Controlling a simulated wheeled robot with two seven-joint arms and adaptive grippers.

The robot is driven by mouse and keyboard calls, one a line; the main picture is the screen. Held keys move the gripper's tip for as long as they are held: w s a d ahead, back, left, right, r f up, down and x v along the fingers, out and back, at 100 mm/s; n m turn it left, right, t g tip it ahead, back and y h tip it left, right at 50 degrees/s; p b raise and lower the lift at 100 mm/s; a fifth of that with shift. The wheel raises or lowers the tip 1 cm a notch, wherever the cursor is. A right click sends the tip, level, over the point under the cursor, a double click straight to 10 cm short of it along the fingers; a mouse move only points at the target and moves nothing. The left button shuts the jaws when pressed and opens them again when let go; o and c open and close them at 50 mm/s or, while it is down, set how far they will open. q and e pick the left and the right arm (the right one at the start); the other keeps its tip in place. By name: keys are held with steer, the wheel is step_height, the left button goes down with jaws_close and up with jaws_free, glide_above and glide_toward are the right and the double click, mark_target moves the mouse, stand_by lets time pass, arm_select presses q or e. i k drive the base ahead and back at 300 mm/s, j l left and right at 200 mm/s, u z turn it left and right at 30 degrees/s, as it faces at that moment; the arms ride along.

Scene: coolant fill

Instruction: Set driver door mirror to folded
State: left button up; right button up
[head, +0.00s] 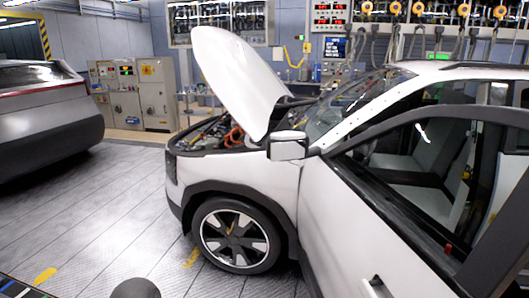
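The driver door mirror (288,146) is a white-capped housing with a dark lower edge. It stands out from the front upper corner of the driver door (350,215), towards the left of the picture. The white door has a black window frame and appears swung out from the car body. A door handle (376,284) shows low on it. Neither of my grippers is in view, and nothing of mine touches the mirror. A dark rounded part (135,288) shows at the bottom edge; I cannot tell what it is.
The white car's hood (238,78) is raised over the open engine bay (215,132). The front wheel (238,236) is below the mirror. A grey car (45,110) stands at left, with control cabinets (140,92) behind. The floor (120,215) between the cars is clear.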

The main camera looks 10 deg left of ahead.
mark_target(279, 150)
steer(key=i+j+u, duration=0.1)
steer(key=i+j, duration=0.6)
